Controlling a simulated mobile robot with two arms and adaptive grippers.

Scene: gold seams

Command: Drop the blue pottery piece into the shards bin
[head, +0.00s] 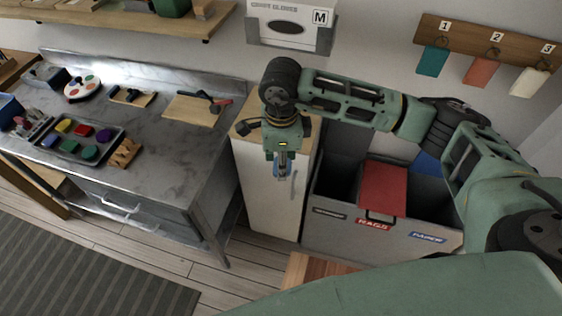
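My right gripper (283,170) comes in on the arm from the right and points down in front of the pale cabinet. A small blue piece (283,160) shows between its fingers, partly hidden by them; it looks like the blue pottery piece, held in the air. The grey bin unit (330,232) stands right of the gripper. Its left compartment (338,178) is open and dark inside, with a dark label too small to read. The gripper is to the left of this opening, apart from it. My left gripper is not in view.
A red lid (384,189) covers the middle compartment, labelled RAGS; a blue lid (428,166) is at the PAPER compartment. The pale cabinet (262,190) stands between bin and metal workbench (150,150). A wooden surface (305,270) lies in front.

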